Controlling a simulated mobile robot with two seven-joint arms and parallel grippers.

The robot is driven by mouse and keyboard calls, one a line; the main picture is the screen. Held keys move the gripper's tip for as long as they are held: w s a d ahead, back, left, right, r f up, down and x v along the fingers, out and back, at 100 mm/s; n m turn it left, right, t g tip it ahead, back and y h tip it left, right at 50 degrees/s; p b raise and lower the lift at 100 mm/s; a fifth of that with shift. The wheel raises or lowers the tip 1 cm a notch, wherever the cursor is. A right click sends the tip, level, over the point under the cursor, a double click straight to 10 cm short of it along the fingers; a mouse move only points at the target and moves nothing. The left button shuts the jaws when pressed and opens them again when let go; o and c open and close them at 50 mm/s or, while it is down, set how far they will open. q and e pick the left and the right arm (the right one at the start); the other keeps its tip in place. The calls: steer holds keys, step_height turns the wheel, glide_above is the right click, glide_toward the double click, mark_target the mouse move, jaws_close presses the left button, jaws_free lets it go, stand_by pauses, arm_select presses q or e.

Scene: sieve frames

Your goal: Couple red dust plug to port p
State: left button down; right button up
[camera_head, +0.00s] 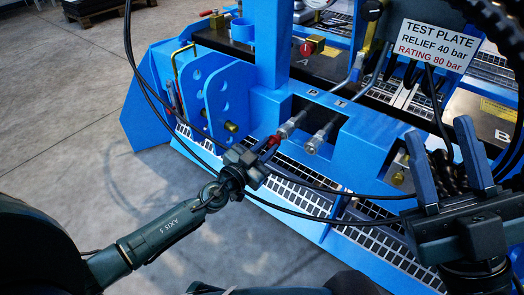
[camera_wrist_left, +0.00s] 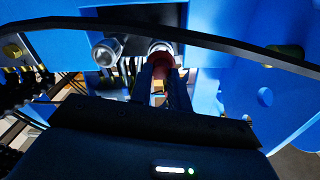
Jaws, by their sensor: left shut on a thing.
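The red dust plug (camera_head: 274,141) is between the fingers of my left gripper (camera_head: 269,148), which is shut on it. The plug also shows in the left wrist view (camera_wrist_left: 165,63), partly hidden by the fingers. Port P (camera_head: 291,126) is the left of two silver couplings on the blue bench. The plug lines up closely with its open end, and I cannot tell whether it is inside. In the left wrist view, port P's silver ring (camera_wrist_left: 160,46) shows just behind the plug. My right gripper (camera_head: 446,152) is open and empty at the right.
The second silver coupling, port T (camera_head: 319,140), stands close to the right of port P. Black hoses (camera_head: 330,190) cross in front of the bench. A blue plate with holes (camera_head: 221,100) rises at the left. A test plate sign (camera_head: 437,45) is at the upper right.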

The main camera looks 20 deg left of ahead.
arm_select(q)
steer(key=shift+w+d, duration=0.15)
steer(key=shift+w, duration=0.35)
stand_by(0.4)
steer(key=shift+w+d, duration=0.25)
steer(key=shift+w, duration=0.45)
steer(key=c, duration=1.3)
jaws_free()
steer(key=shift+o, duration=0.2)
steer(key=shift+s, duration=0.15)
steer(key=v, duration=1.3)
steer(key=shift+r, duration=0.1)
